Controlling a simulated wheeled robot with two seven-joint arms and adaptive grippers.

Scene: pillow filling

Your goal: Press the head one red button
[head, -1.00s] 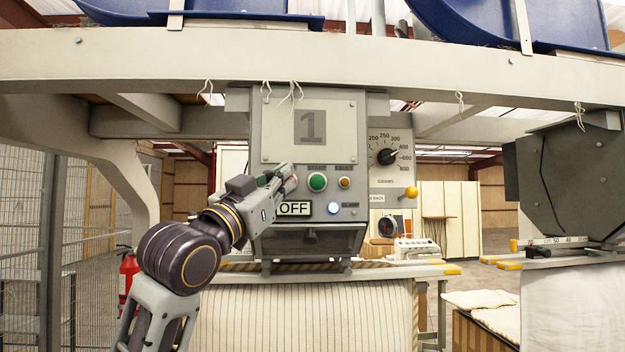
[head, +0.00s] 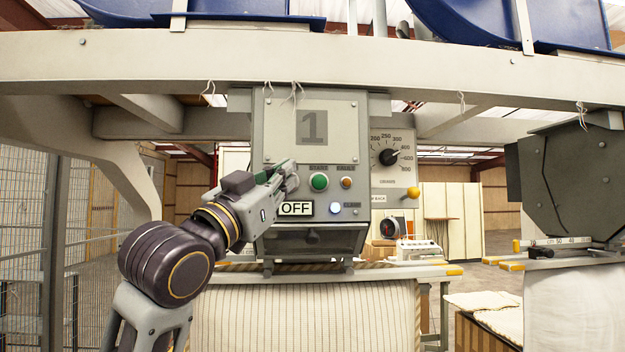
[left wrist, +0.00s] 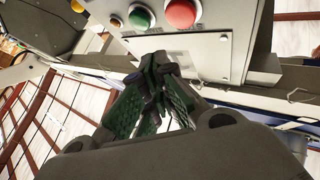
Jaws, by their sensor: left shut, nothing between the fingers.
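The head one control box (head: 350,120) carries a big "1" plate. In the left wrist view the red button (left wrist: 181,14) is round and sits at the top, beside the green button (left wrist: 142,17). In the head view my left gripper hides the red button. My left gripper (head: 290,178) is shut and empty, with its tips at the panel's left side, left of the green button (head: 319,181). In the left wrist view the shut fingertips (left wrist: 158,62) show just below the red and green buttons. I cannot tell whether they touch the panel. My right gripper is not in view.
An orange button (head: 345,183), a lit bluish-white button (head: 335,208) and an "OFF" sign (head: 297,208) are on the same panel. Striped fabric (head: 305,312) hangs below. A beam (head: 400,65) crosses above.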

